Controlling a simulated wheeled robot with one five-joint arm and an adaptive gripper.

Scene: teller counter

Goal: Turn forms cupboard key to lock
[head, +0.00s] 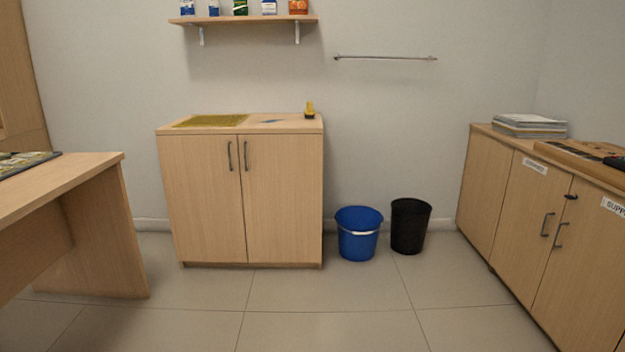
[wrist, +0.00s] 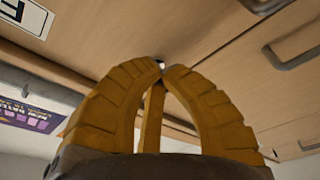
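In the wrist view my gripper (wrist: 162,68) has its two yellow ribbed fingers curved together, with the tips meeting or almost meeting. A tiny pale shiny spot shows at the tips; I cannot tell whether it is part of a lock or key. Behind them are wooden cupboard fronts (wrist: 130,25) with a partly visible white label (wrist: 25,15). A dark fitting (wrist: 262,5) is cut off at the top edge. In the head view a small black key-like piece (head: 571,196) sits high on the right-hand cupboard (head: 508,205). My gripper is not in the head view.
Grey bar handles show on the right-hand cupboard (head: 547,225) and in the wrist view (wrist: 292,57). A blue bucket (head: 359,240) and black bin (head: 410,230) stand beside the back cabinet (head: 205,205). A desk (head: 100,215) is at left. The middle floor is clear.

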